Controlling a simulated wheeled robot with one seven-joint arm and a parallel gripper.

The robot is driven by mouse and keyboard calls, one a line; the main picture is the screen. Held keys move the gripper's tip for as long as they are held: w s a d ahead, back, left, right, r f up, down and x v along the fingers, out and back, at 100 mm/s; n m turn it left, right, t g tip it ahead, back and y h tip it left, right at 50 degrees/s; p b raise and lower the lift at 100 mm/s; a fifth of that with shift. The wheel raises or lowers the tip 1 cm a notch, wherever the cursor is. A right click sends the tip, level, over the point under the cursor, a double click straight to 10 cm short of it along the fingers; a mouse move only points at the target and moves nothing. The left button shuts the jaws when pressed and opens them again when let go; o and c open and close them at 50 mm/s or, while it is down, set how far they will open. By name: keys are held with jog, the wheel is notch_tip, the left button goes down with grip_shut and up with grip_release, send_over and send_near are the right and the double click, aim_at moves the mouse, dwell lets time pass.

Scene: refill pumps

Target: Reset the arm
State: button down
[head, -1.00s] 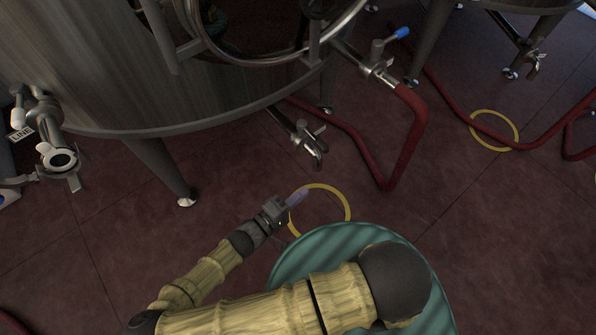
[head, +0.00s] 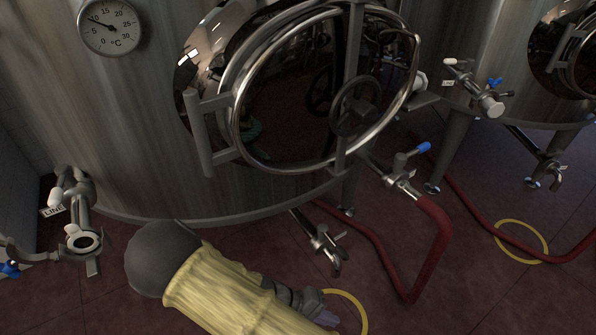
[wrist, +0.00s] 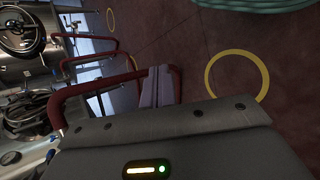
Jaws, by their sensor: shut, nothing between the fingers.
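My gripper (head: 327,318) is at the bottom of the head view, low in front of the steel tank, beside a yellow floor ring. Its two purple-grey fingers are pressed together with nothing between them; they also show in the wrist view (wrist: 157,88). My arm, in a yellow sleeve with a dark rounded joint, crosses the lower middle of the head view and hides part of the floor.
A large steel tank (head: 130,130) with a round hatch and dial thermometer (head: 109,26) stands ahead. A valve (head: 322,243) juts below it. A red hose (head: 432,245) runs along the right. A LINE valve (head: 82,238) is at left. Yellow rings (head: 522,241) mark the floor.

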jog(key=w+d+r+m+t+y, duration=0.2)
jog(key=d+r+y, duration=0.25)
jog(key=r, duration=0.65)
jog(key=w+d+r+m+t+y, duration=0.15)
jog(key=w+d+r+y, duration=0.35)
jog(key=r, duration=0.6)
jog(key=w+p+v, duration=0.2)
jog(key=p+v, duration=1.4)
jog(key=w+d+r+p+v, duration=0.1)
jog(key=w+p+v, duration=0.2)
jog(key=p+v, duration=1.3)
jog(key=shift+r+y+p, duration=0.45)
jog(key=shift+r+p, duration=0.05)
jog(key=shift+p, duration=0.25)
jog(key=shift+w, duration=0.15)
